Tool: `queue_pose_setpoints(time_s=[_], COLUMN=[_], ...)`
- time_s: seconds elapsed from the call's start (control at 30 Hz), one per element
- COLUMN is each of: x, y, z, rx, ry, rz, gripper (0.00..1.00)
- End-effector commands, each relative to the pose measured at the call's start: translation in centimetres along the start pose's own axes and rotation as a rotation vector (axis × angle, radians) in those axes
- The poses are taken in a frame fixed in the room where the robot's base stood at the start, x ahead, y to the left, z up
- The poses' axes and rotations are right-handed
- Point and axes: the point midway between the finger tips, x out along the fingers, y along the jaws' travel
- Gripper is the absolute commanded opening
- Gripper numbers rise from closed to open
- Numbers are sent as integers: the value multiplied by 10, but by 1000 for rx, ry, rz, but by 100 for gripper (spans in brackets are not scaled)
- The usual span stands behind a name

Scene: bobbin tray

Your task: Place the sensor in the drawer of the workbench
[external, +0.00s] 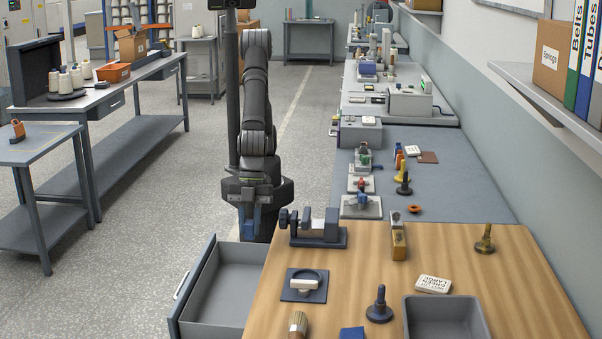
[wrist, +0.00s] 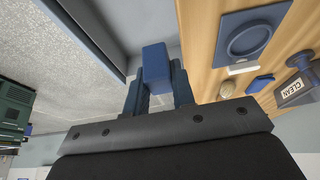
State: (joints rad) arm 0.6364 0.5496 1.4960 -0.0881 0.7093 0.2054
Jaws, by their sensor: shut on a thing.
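My gripper (external: 250,216) hangs in the external view at the far end of the open drawer, left of the vise. In the wrist view my gripper (wrist: 158,88) is shut on a blue block, the sensor (wrist: 156,62), which sticks out past the dark fingers. The drawer (external: 226,281) is pulled out at the left side of the wooden workbench (external: 375,280). Its visible inside is grey and empty. In the wrist view the drawer (wrist: 142,22) lies behind the sensor, with its front edge to the left. The exact height above the drawer is unclear.
A dark vise (external: 318,230) stands on the bench by the drawer's far end. A blue square holder (external: 289,294), a brush (external: 298,322), a stamp (external: 379,306) and a grey tray (external: 410,316) are further along the bench. The floor left of the drawer is clear.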

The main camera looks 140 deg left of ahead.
Motion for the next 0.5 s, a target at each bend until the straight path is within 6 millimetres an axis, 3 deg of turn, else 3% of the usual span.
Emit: queue_pose_setpoints(time_s=[0.1, 0.23, 0.37, 0.5], x=[-18, -30, -36, -29], y=[26, 43, 54, 62], z=[0, 2, 4, 6], rx=[5, 4, -4, -50], ry=[3, 2, 0, -2], rz=[1, 0, -2, -22], gripper=[0, 0, 0, 0])
